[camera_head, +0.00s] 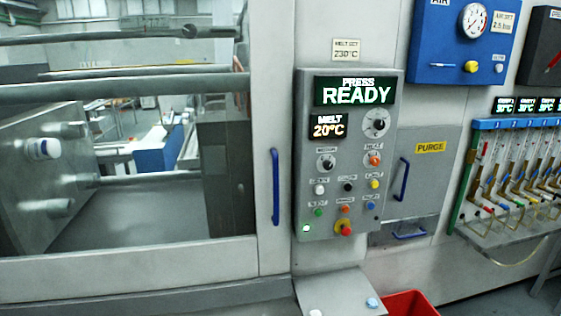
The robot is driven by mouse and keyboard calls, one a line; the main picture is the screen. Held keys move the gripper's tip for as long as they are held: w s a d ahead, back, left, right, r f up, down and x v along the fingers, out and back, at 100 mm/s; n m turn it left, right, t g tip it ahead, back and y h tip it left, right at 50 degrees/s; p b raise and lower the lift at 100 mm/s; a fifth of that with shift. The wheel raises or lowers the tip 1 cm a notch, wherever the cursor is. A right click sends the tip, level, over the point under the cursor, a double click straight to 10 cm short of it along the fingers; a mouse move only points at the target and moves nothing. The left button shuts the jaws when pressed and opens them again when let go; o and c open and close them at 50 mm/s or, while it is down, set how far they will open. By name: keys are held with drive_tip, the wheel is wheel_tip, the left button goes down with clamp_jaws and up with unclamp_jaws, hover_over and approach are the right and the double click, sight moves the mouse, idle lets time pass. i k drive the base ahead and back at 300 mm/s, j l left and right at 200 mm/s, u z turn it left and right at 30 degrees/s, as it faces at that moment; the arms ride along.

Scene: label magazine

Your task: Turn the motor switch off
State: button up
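The grey control panel (300,150) is upright on the machine front, with a green-lit display (353,91) reading "PRESS READY" and a smaller display (328,127) reading "MELT 20°C". A round rotary switch (326,162) with a dark knob is at the left of the panel, under a small label that looks like "MOTOR". The label and the knob's exact setting are too small to read surely. A larger dial (376,123) and an orange-red knob (374,160) are to its right. My gripper is not in view.
Several coloured buttons and a red mushroom button (344,228) on yellow lie below the switch. A blue door handle (275,187) is left of the panel and a purge door (422,175) right. A red bin (410,303) and a grey ledge (340,291) are below.

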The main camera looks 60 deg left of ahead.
sight(328, 165)
drive_tip(key=u, duration=1.9)
